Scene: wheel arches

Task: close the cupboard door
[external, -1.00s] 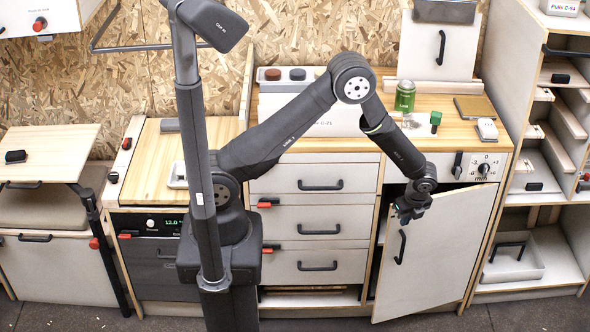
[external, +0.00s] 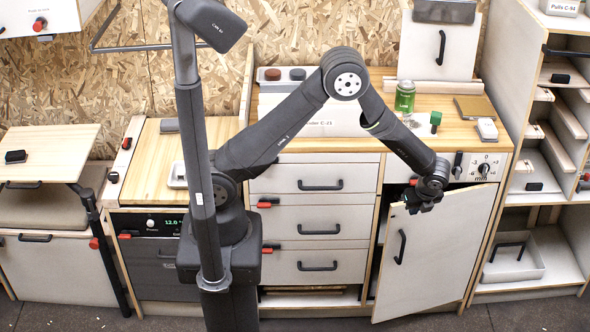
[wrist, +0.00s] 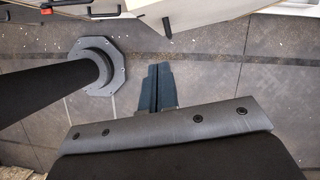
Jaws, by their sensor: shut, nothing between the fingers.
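The cupboard door (external: 440,255) is a pale panel with a black vertical handle (external: 400,246), below the counter at the right. It stands partly open, swung outward, with a dark gap along its left side. It seems to be the pale panel (wrist: 205,14) at the top of the wrist view. My gripper (external: 424,206) is at the door's top edge, near its upper left corner, and hides part of that edge. I cannot tell whether it touches the door. In the wrist view the fingers (wrist: 157,86) are together with nothing between them.
Drawers (external: 310,222) with black handles and red latches stand left of the door. A control panel with a knob (external: 484,168) is above it. Open shelves (external: 550,190) are at the right. Floor is clear in front.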

